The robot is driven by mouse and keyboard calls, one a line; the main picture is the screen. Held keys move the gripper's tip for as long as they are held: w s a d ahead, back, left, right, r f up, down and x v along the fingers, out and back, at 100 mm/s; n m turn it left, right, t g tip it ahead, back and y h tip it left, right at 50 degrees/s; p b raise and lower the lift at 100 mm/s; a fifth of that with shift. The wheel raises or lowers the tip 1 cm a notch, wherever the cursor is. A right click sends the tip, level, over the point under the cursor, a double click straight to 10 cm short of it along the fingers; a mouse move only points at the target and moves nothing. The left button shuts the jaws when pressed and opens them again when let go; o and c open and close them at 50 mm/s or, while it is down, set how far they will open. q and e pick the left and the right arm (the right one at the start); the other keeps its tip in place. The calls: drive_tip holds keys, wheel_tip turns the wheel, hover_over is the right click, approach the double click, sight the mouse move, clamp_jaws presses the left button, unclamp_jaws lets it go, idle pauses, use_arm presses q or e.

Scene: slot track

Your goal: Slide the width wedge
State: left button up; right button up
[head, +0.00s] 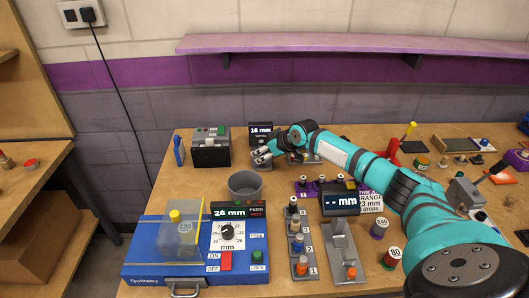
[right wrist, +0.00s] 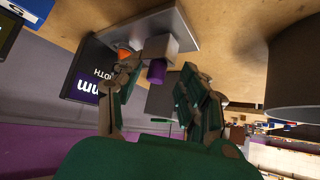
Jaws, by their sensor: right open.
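In the right wrist view, a light grey block (right wrist: 160,48) with a purple knob (right wrist: 157,72), apparently the width wedge, sits on a grey plate (right wrist: 190,25). My right gripper (right wrist: 159,80) is open, with its fingers on either side of the knob; I cannot tell whether they touch it. The black width display (right wrist: 88,72) stands beside the plate. In the head view my right gripper (head: 263,156) reaches to the back of the table, below the same display (head: 260,130), and the arm and fingers hide most of the block. My left gripper is not in view.
A grey cup (head: 245,185) stands just in front of my right gripper. A dark box (head: 210,148) stands to its left. A blue gauge unit (head: 150,262) and a second mm display (head: 340,200) with slotted plates stand nearer. My right arm crosses the table's right side.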

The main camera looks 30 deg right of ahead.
drive_tip(key=shift+r, duration=0.1)
drive_tip(key=v, duration=1.1)
drive_tip(key=shift+s+r, duration=0.2)
drive_tip(key=shift+s, duration=0.15)
drive_tip(key=shift+d, duration=0.15)
